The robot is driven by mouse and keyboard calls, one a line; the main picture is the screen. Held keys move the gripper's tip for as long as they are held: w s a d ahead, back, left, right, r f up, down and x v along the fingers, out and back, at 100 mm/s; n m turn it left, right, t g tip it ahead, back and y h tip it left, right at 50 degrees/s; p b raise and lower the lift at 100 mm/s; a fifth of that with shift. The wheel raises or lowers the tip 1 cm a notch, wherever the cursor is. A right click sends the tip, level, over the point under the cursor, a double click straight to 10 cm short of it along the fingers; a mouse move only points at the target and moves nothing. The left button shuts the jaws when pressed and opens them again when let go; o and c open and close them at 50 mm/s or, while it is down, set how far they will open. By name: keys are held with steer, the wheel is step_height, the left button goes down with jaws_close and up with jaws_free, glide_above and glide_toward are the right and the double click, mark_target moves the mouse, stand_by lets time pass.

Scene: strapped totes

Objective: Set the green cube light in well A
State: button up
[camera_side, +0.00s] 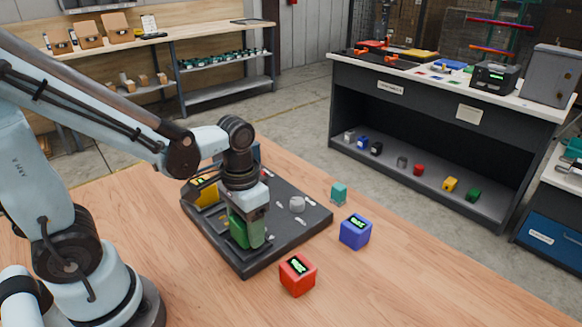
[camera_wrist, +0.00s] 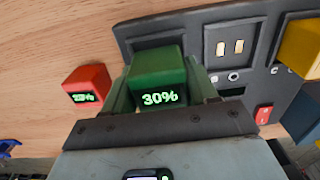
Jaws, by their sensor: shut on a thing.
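The green cube light (camera_side: 239,233) is between the fingers of my gripper (camera_side: 248,226), over the near left part of the dark board (camera_side: 284,238). In the wrist view my gripper (camera_wrist: 160,95) is shut on the green cube (camera_wrist: 158,72), whose face reads 30%. A recess in the board (camera_wrist: 128,32) shows just beyond the cube and is mostly hidden by it. I cannot tell whether the cube rests in it or hangs above. Another well with two gold contacts (camera_wrist: 230,47) is empty beside it. No well letter is readable.
A yellow cube (camera_side: 206,194) sits on the board's left side. A red cube (camera_side: 297,275), a blue cube (camera_side: 355,232) and a small teal block (camera_side: 339,193) stand on the wooden table. The table's front right is clear.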

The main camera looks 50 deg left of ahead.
steer(key=shift+f, duration=0.8)
steer(key=o, duration=1.5)
steer(key=shift+o, duration=0.2)
steer(key=shift+r, duration=4.55)
steer(key=t, duration=0.1)
steer(key=w+t, duration=0.1)
steer(key=t, duration=0.2)
steer(key=shift+w+a+r, duration=0.1)
steer(key=shift+w+a, duration=0.05)
steer(key=shift+a, duration=0.15)
steer(key=shift+w+a+r+t, duration=0.1)
steer(key=shift+w+r+t, duration=0.2)
steer(key=shift+t, duration=0.5)
steer(key=shift+w+a+r+t, duration=0.15)
steer(key=shift+w+t, duration=0.15)
steer(key=shift+t, duration=0.5)
